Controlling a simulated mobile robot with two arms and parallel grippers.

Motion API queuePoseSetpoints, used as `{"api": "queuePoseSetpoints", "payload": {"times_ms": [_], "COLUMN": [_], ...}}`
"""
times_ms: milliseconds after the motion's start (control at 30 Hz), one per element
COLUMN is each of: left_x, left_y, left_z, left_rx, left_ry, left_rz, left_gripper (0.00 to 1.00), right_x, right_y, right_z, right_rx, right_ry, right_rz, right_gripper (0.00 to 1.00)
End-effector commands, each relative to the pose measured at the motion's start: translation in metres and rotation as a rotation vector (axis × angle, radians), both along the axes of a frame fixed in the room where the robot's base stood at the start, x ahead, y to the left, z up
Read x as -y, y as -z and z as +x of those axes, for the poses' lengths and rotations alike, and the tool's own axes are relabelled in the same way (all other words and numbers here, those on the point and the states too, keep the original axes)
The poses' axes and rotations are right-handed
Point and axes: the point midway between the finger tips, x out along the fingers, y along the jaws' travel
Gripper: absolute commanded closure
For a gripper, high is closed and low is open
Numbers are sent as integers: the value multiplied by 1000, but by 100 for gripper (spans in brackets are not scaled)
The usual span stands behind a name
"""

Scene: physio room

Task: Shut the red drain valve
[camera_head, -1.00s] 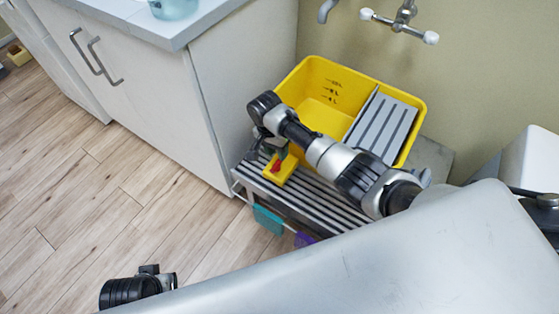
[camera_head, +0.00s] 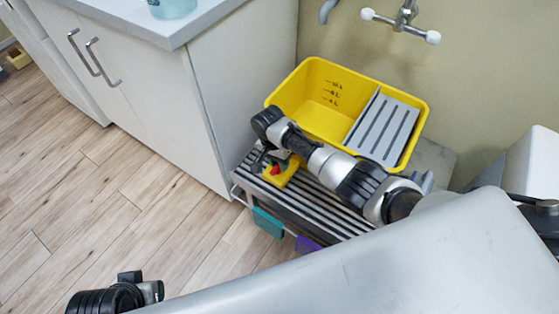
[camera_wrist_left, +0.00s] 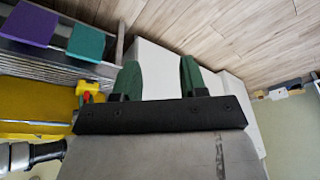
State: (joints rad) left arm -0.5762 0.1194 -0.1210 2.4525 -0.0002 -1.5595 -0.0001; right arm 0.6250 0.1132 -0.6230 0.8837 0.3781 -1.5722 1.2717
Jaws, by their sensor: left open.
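The red drain valve (camera_head: 275,170) sits on a yellow fitting (camera_head: 285,175) at the front of the yellow tub (camera_head: 309,84), over the slatted rack. My right gripper (camera_head: 262,161) is right beside the red valve, partly hidden under its own wrist. I cannot tell whether its fingers touch the valve or how far apart they are. In the left wrist view the red valve (camera_wrist_left: 88,97) shows left of my left gripper (camera_wrist_left: 160,80). Its green fingers are open with nothing between them. In the head view only part of my left arm shows at bottom left.
Wooden floor (camera_head: 130,200) is clear.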

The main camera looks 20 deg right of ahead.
Motion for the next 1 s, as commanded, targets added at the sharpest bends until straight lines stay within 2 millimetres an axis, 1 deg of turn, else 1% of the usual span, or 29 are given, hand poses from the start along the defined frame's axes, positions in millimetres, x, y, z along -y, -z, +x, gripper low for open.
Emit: {"api": "queuePoseSetpoints", "payload": {"times_ms": [267, 333, 467, 667, 800, 1000], "left_x": [0, 1, 2, 4, 4, 3], "left_y": [-1, 12, 31, 74, 107, 147], "left_z": [1, 5, 10, 16, 15, 7], "left_rx": [5, -10, -20, -45, -63, -84], "left_ry": [0, 1, 2, 6, 9, 13], "left_rz": [-1, 1, 0, 1, 2, 4], "left_gripper": [57, 57, 57, 57, 57, 57], "right_x": [-1, -1, -2, -5, -7, -10], "right_y": [-1, -2, -3, -4, -4, -3], "right_z": [0, 1, 1, 2, 3, 4], "right_rx": [0, -1, -2, -3, -3, -2], "right_ry": [-21, -43, -106, -262, -394, -585], "right_rz": [0, 1, -1, 0, 2, 0], "right_gripper": [99, 99, 99, 99, 99, 99]}}
